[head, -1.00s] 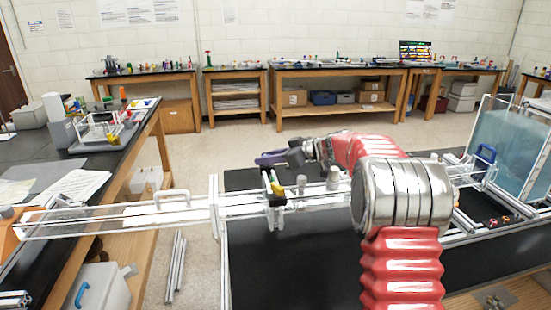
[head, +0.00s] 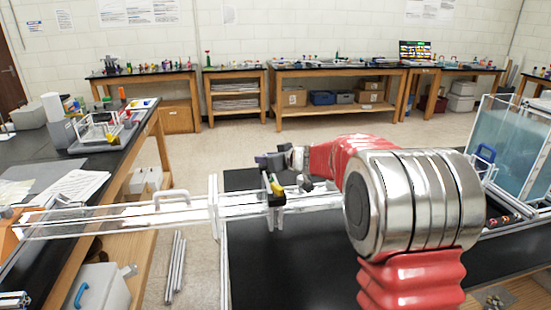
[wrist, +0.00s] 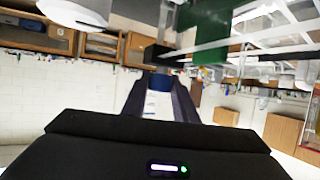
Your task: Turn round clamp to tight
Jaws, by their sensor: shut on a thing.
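A black clamp (head: 276,199) with yellow and green parts sits on the clear frame rails near the middle of the head view. Small grey round parts (head: 305,183) stand on the rails to its right, partly hidden by my arm. Which of these is the round clamp I cannot tell. My gripper (head: 263,161) is at the end of the red arm, above and just behind the black clamp in the picture.
The clear rail frame (head: 190,203) runs left from the black table (head: 285,265) towards the left bench. A clear blue-tinted tank (head: 515,135) stands at the right. In the wrist view, a green block (wrist: 205,32) is near the fingers. Open floor lies behind the table.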

